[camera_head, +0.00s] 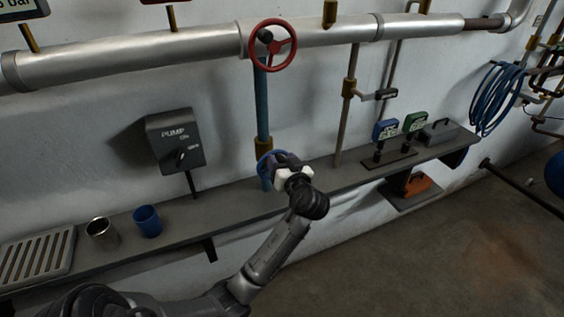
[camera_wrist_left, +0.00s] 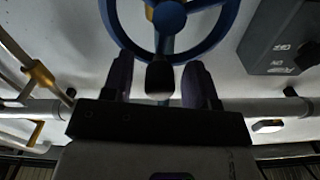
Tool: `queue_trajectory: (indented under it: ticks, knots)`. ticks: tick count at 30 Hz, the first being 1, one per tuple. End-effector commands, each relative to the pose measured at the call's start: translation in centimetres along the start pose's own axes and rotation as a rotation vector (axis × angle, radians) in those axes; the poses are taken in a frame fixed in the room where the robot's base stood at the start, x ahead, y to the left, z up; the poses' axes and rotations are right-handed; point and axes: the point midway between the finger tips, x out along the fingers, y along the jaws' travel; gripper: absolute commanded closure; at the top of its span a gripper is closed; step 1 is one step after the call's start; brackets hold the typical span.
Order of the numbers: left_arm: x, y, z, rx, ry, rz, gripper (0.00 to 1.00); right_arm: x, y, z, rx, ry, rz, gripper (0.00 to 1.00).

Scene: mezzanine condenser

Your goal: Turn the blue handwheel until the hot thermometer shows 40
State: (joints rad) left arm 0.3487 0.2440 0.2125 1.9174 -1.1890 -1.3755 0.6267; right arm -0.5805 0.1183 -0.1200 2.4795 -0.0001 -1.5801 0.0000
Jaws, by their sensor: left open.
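The blue handwheel (camera_head: 262,168) is on the blue vertical pipe above the shelf, partly hidden behind my left gripper (camera_head: 281,166). In the left wrist view the blue handwheel's rim and spokes (camera_wrist_left: 222,27) fill the top. My left gripper (camera_wrist_left: 159,82) is open, with one finger on each side of a dark knob (camera_wrist_left: 160,75) at the wheel. I cannot tell whether the fingers touch it. A blue instrument (camera_head: 385,129) and a green instrument (camera_head: 414,121) stand on the shelf. Their readings are too small to read, and I cannot tell which is the hot thermometer.
A red handwheel (camera_head: 273,45) sits above on the thick pipe (camera_head: 150,53). A pump switch box (camera_head: 176,141), metal cup (camera_head: 100,231), blue cup (camera_head: 147,221) and slotted tray (camera_head: 38,256) are left. Blue hose (camera_head: 497,97) hangs right. The floor at front right is clear.

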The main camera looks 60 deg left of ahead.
Motion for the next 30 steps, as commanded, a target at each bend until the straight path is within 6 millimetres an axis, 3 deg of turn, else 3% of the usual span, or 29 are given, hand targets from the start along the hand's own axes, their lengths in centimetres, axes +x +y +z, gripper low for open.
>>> queue_trajectory:
  ticks: [5,20,30]
  knots:
    - [0.0,0.0,0.0,0.0,0.0,0.0,0.49,0.0,0.2,0.0,-0.005,-0.001,0.004,0.57]
    - [0.0,0.0,0.0,0.0,0.0,0.0,0.96,0.0,0.1,0.0,-0.004,0.0,0.003,0.57]
    - [-0.1,0.9,-0.1,0.227,-0.003,0.001,0.96,-2.6,0.0,-0.9,0.003,0.002,-0.003,0.57]
